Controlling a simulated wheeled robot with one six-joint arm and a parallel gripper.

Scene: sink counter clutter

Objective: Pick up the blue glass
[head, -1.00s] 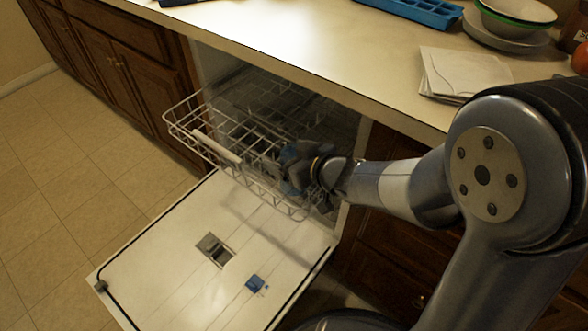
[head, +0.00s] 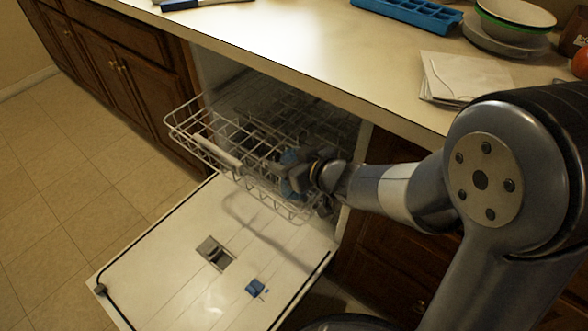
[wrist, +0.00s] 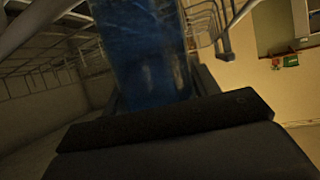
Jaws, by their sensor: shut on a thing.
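The blue glass (wrist: 145,50) fills the upper middle of the wrist view, between the fingers of my gripper (wrist: 155,100). It is see-through blue and its far end is cut off by the frame. In the head view a small part of the blue glass (head: 289,157) shows beside my gripper (head: 296,174), at the upper rack of the open dishwasher. My gripper is shut on the glass. The arm and gripper hide most of the glass in the head view.
The white wire dishwasher rack (head: 205,150) is pulled out around my gripper. The open dishwasher door (head: 180,250) lies below. The counter (head: 330,60) above holds a blue ice tray (head: 410,12), stacked bowls (head: 515,18) and papers (head: 465,76). The floor at left is clear.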

